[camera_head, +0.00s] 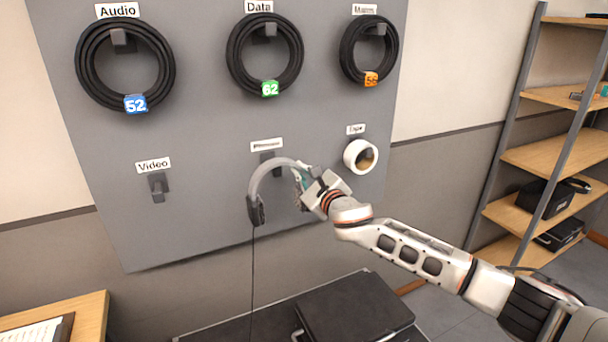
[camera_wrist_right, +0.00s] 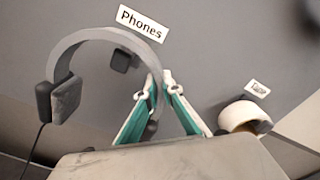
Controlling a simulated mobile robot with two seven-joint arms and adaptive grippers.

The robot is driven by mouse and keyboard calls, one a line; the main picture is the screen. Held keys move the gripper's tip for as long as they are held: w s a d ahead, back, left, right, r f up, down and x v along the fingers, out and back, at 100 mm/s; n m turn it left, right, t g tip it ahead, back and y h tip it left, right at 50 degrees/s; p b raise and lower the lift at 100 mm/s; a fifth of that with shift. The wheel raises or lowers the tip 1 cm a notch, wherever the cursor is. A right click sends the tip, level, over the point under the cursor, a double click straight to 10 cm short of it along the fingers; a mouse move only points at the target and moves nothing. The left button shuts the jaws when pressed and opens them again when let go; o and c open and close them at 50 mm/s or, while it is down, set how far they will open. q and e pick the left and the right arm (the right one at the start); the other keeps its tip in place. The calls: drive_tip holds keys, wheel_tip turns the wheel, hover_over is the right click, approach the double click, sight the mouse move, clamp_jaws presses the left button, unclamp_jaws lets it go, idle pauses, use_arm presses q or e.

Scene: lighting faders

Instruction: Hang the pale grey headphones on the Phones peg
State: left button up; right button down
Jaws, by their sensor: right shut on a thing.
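The pale grey headphones (camera_head: 262,175) are upright against the grey board, with the band arched on top and a cable hanging from the left cup. They also show in the right wrist view (camera_wrist_right: 68,98). My right gripper (camera_head: 304,181) is shut on the right side of the band; its green fingers also show in the wrist view (camera_wrist_right: 155,88). The dark Phones peg (camera_head: 267,156) is under its white label (camera_head: 267,145). In the wrist view the peg (camera_wrist_right: 121,61) appears inside the arch, below the band's top. I cannot tell whether they touch. My left gripper is out of view.
A roll of tape (camera_head: 351,157) hangs just right of my right gripper. The Video peg (camera_head: 158,187) is empty. Black cable coils (camera_head: 166,66) hang along the top row. A black case (camera_head: 355,308) is below, and shelves (camera_head: 550,150) stand at the right.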

drive_tip(key=shift+x, duration=1)
drive_tip(key=shift+w+a+b, duration=0.15)
drive_tip(key=shift+w+b, duration=0.15)
drive_tip(key=shift+b, duration=0.1)
drive_tip(key=shift+w+b, duration=0.25)
drive_tip(key=shift+b, duration=0.1)
drive_tip(key=shift+w+a+f+b, duration=0.1)
drive_tip(key=shift+w+a+b, duration=0.1)
drive_tip(key=shift+w+b, duration=0.1)
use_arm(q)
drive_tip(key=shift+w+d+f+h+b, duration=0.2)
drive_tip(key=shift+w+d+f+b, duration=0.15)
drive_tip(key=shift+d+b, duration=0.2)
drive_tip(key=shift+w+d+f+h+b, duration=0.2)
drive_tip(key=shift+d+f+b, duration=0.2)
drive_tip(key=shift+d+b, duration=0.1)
use_arm(e)
drive_tip(key=shift+w+a+f, duration=0.25)
drive_tip(key=shift+w+f, duration=0.3)
drive_tip(key=shift+f, duration=0.35)
